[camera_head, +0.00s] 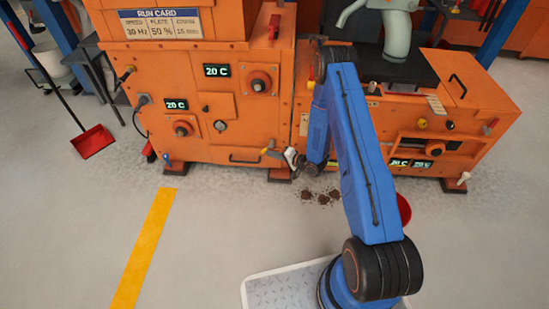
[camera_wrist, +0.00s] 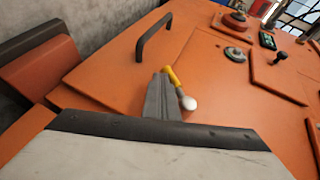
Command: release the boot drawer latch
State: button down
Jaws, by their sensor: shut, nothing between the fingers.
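The boot drawer is the low orange panel with a dark bar handle (camera_head: 243,158) near the floor; that handle (camera_wrist: 153,38) also shows in the wrist view. A small latch with a yellow lever (camera_wrist: 172,76) and a white round end (camera_wrist: 189,103) sits on the orange front right of the handle. In the head view its yellow part (camera_head: 267,150) shows just left of my gripper (camera_head: 289,156). My gripper's fingers (camera_wrist: 160,95) are shut and empty, right beside the latch. Whether they touch it I cannot tell. The fingers hide part of the latch.
Dark spilled clumps (camera_head: 320,196) lie on the floor near my arm. A red dustpan (camera_head: 93,141) lies at the left. A round knob (camera_head: 221,125) and dials are on the panel above. The floor before the machine on the left is clear.

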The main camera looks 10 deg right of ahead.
jog(key=shift+w+a+r+m+t+y, duration=0.15)
jog(key=shift+w+a+r+y, duration=0.1)
jog(key=shift+a, duration=0.25)
jog(key=shift+w+a+r+m+t+y, duration=0.1)
jog(key=shift+a+t+y, duration=0.1)
jog(key=shift+a, duration=0.3)
jog(key=shift+w+a+r+m+t+y, duration=0.15)
jog(key=shift+w+a+r+y, duration=0.1)
jog(key=shift+a, duration=0.35)
jog(key=shift+f, duration=0.15)
dwell(0.8)
jog(key=s+d+f, duration=0.4)
jog(key=s+d, duration=0.3)
jog(key=s, duration=0.1)
jog(key=shift+s+d+f, duration=0.15)
jog(key=shift+d+f, duration=0.25)
dwell(0.4)
